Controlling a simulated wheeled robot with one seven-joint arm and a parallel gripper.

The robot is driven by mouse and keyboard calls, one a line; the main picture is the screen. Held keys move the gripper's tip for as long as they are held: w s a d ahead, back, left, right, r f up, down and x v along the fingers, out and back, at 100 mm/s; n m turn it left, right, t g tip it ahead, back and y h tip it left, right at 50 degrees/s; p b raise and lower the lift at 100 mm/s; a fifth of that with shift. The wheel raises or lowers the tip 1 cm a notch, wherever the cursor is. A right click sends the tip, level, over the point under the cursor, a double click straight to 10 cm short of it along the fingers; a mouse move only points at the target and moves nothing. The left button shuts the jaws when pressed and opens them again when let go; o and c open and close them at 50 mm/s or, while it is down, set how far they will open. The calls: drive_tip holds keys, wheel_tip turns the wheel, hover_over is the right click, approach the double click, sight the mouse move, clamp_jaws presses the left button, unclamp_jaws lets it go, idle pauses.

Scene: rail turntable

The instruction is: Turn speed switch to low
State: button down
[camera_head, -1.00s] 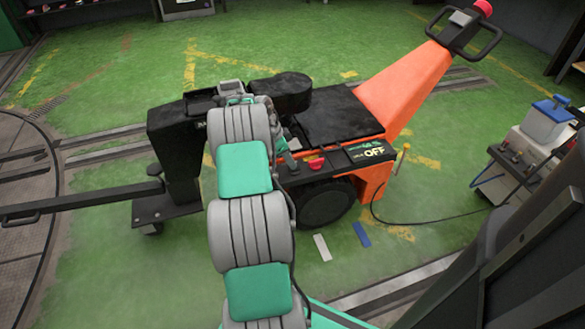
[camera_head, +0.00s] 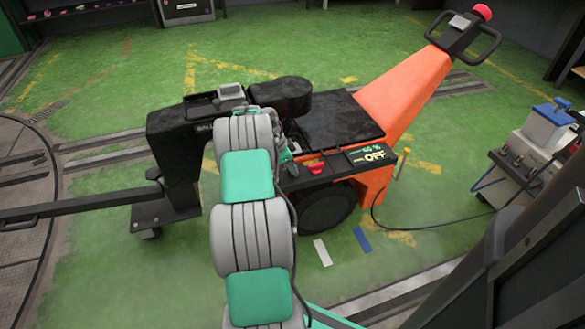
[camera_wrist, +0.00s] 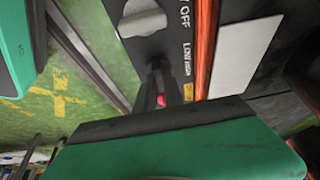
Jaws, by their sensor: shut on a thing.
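In the wrist view a dark control panel (camera_wrist: 160,48) carries a large grey knob (camera_wrist: 143,18) beside the word OFF. Below it is a LOW HIGH label (camera_wrist: 187,58). My gripper (camera_wrist: 160,84) has its dark fingers close together beside this label, shut on a small part that I take to be the speed switch. The fingers hide most of it, so its setting cannot be read. A small red spot shows between the fingers. In the head view my wrist (camera_head: 283,147) is beside the orange and black tug (camera_head: 405,85), and the fingertips are hidden.
A black tow bar (camera_head: 80,203) extends left. A cart with a battery box (camera_head: 545,125) stands right, with a cable across the floor. The green floor ahead is open.

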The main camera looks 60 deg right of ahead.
drive_tip(key=shift+n, duration=0.4)
drive_tip(key=n, duration=0.1)
drive_tip(key=n+t+h+p, duration=0.1)
drive_tip(key=n, duration=0.1)
drive_tip(key=shift+s+r+n, duration=0.15)
drive_tip(key=shift+n, duration=0.15)
drive_tip(key=n+t+p, duration=0.2)
drive_tip(key=n, duration=0.2)
drive_tip(key=shift+s, duration=0.15)
drive_tip(key=n+t, duration=0.2)
drive_tip(key=n, duration=0.3)
drive_tip(key=shift+s+p, duration=0.1)
drive_tip(key=shift+p, duration=0.2)
drive_tip(key=shift+n+t+y, duration=0.5)
drive_tip(key=shift+n+t, duration=0.2)
drive_tip(key=shift+n, duration=1.6)
drive_tip(key=c, duration=1.4)
unclamp_jaws()
drive_tip(key=shift+c, duration=0.2)
